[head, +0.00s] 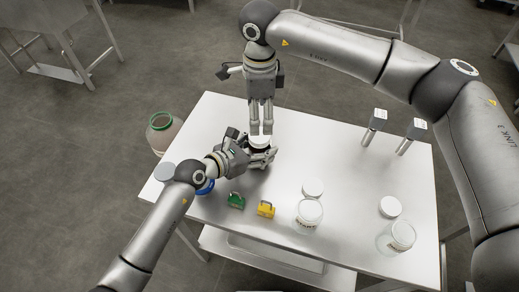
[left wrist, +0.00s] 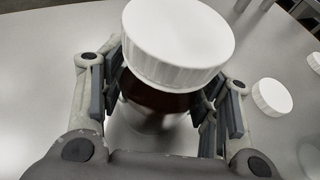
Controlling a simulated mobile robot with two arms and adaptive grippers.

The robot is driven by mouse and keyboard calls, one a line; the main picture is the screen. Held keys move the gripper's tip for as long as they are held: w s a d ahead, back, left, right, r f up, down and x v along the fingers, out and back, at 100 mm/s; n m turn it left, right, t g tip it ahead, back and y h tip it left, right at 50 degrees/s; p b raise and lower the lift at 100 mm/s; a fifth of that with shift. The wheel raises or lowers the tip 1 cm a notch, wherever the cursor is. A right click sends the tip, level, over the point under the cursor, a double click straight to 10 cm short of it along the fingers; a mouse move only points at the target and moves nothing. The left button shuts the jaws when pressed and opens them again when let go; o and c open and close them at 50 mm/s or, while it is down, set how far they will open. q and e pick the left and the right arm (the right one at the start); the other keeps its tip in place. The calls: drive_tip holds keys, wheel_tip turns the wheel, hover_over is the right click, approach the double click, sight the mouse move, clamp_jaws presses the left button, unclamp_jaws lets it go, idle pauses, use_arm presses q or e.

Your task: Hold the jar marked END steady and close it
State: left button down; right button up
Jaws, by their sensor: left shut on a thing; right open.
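A jar (left wrist: 156,103) with dark brown contents stands between the fingers of my left gripper (head: 262,158). That gripper is shut on the jar's sides, low over the table. A white ribbed lid (head: 259,142) sits on top of the jar; in the left wrist view the lid (left wrist: 178,45) looks slightly tilted, and I cannot tell if it is screwed down. My right gripper (head: 261,131) points down just above and behind the lid, fingers apart. I cannot tell if its fingertips touch the lid. No END marking is readable on this jar.
Two other clear jars (head: 307,216) (head: 399,237) and loose white lids (head: 312,189) (head: 390,207) are at the right. A green padlock-like block (head: 236,201) and a yellow one (head: 266,209) lie near the front edge.

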wheel_tip(320, 180, up, 5)
drive_tip(key=shift+f, duration=0.1)
use_arm(q)
drive_tip(key=shift+c, duration=2)
unclamp_jaws()
drive_tip(key=v, duration=1.2)
drive_tip(key=shift+r, duration=0.1)
